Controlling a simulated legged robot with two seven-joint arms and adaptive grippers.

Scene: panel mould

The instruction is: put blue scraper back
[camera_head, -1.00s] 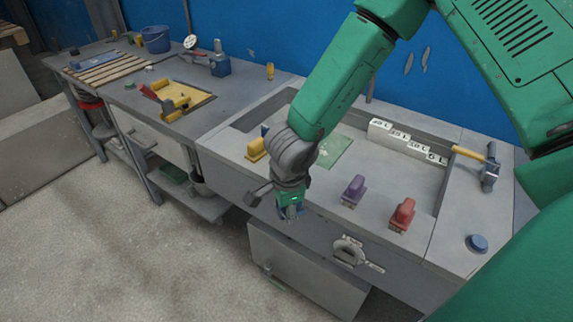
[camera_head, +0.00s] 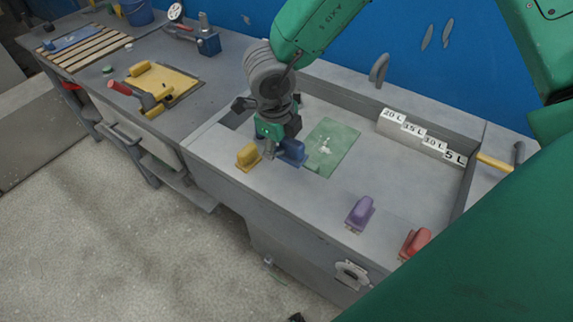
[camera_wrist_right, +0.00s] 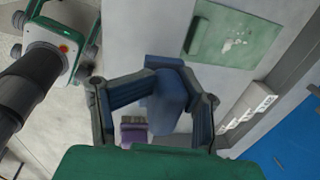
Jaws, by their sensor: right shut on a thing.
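My right gripper (camera_head: 279,148) is shut on the blue scraper (camera_head: 291,152), on the front ledge side of the trough, just right of the yellow scraper (camera_head: 248,157). In the right wrist view the blue scraper (camera_wrist_right: 168,95) lies between the two fingers of my right gripper (camera_wrist_right: 152,97). Whether its lower end touches the ledge cannot be told. The purple scraper (camera_head: 360,212) and the red scraper (camera_head: 415,242) stand further right along the ledge. The purple one also shows below the blue one in the right wrist view (camera_wrist_right: 133,131). My left gripper is not in view.
A green plate (camera_head: 331,147) lies in the trough (camera_head: 385,165). White blocks marked in litres (camera_head: 421,137) stand along its back wall. A yellow-handled tool (camera_head: 494,163) lies at right. The left bench (camera_head: 195,75) holds a yellow panel (camera_head: 160,84). The ledge between blue and purple is clear.

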